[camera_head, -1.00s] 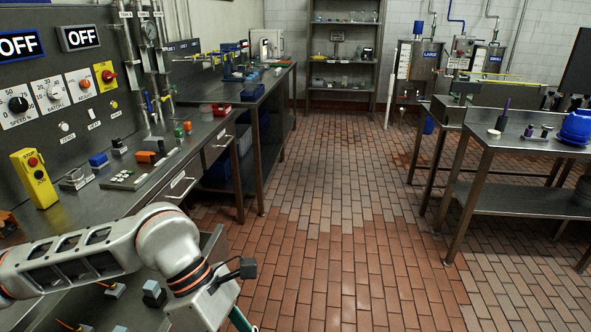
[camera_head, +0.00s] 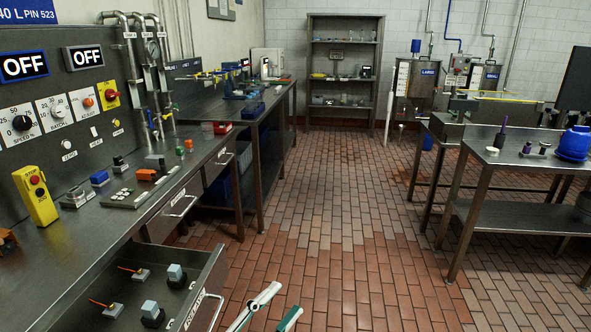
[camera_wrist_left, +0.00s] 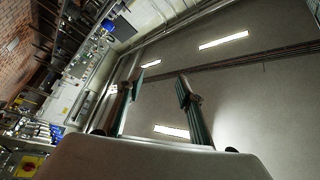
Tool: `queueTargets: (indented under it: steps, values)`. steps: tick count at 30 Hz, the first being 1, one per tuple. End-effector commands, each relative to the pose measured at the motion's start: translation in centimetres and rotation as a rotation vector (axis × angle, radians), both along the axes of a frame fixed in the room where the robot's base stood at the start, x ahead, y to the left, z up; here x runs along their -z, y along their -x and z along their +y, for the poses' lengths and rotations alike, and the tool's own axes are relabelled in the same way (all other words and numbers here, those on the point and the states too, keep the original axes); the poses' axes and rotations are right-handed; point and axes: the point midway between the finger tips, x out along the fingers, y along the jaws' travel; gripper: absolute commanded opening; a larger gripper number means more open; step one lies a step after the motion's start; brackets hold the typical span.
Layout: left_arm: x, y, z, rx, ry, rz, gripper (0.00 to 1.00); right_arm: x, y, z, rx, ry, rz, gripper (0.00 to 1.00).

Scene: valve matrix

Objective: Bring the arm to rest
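My left gripper (camera_head: 286,300) shows at the bottom edge of the head view, just right of the open drawer and over the tiled floor. Its two fingers, with green pads, stand apart with nothing between them. In the left wrist view the same gripper (camera_wrist_left: 159,84) is open and empty, its fingers pointing toward the ceiling with its light panels. Most of my left arm is out of the head view. My right gripper is in neither view.
An open drawer (camera_head: 201,304) holds several small valve-like parts beside my gripper. The bench above carries a yellow stop box (camera_head: 41,203) and a control panel reading OFF. A steel table (camera_head: 473,175) stands at right. The brick-red floor (camera_head: 330,220) between is clear.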

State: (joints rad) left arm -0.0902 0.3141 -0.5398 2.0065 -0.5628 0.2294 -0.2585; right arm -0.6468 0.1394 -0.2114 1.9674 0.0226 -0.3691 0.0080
Motion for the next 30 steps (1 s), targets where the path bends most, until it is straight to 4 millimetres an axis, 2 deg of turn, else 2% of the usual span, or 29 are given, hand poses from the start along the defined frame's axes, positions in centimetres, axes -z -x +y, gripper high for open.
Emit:
queueTargets:
  steps: [1, 4, 7, 12, 15, 18, 21, 30]
  values:
    - [3.2, -0.2, 1.8, -0.060, 0.037, 0.127, 0.37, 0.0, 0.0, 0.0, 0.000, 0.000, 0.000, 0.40]
    - [9.2, -0.1, 5.3, -0.171, 0.102, 0.359, 0.37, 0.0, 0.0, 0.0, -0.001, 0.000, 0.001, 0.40]
    - [15.1, 1.5, 8.5, -0.273, 0.158, 0.570, 0.37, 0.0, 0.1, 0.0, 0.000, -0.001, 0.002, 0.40]
    - [24.1, 6.5, 13.2, -0.427, 0.239, 0.885, 0.37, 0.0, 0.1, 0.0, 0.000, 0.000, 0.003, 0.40]
    - [27.8, 9.7, 15.0, -0.495, 0.273, 1.022, 0.37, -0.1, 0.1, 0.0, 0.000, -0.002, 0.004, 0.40]
    - [30.3, 12.1, 16.2, -0.542, 0.296, 1.116, 0.37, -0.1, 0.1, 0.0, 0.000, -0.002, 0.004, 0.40]
    - [31.5, 13.6, 16.9, -0.569, 0.310, 1.167, 0.37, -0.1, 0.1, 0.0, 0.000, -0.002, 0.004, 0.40]
    - [31.9, 14.0, 17.1, -0.577, 0.314, 1.184, 0.37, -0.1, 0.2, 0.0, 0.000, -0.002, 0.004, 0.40]
